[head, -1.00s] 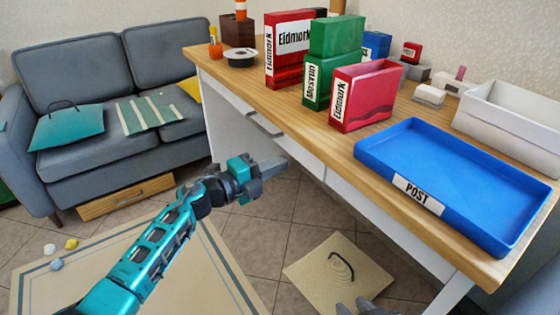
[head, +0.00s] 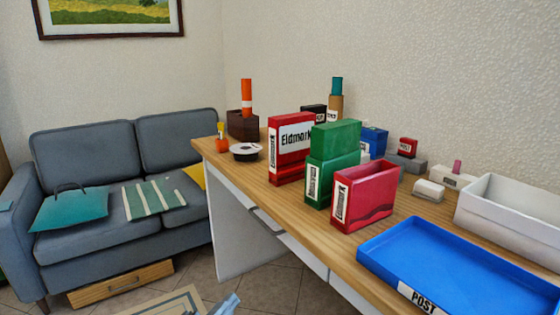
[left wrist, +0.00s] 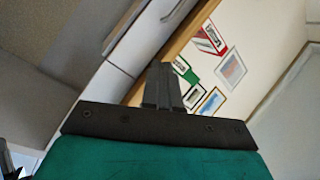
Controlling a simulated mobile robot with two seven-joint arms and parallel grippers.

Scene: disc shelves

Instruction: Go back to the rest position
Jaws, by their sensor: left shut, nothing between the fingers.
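My left gripper (left wrist: 169,72) shows in the left wrist view with its two dark fingers together and nothing between them. It points toward the white desk front and the wooden edge, in free air. In the head view only a small light-blue piece of my left arm shows at the bottom edge, left of the desk. My right gripper is in neither view.
The wooden desk (head: 262,196) fills the right side. It holds red box files (head: 365,196), green boxes (head: 333,160), a blue POST tray (head: 455,268) and a white bin (head: 505,210). A grey sofa (head: 105,150) stands at the left. Floor shows between them.

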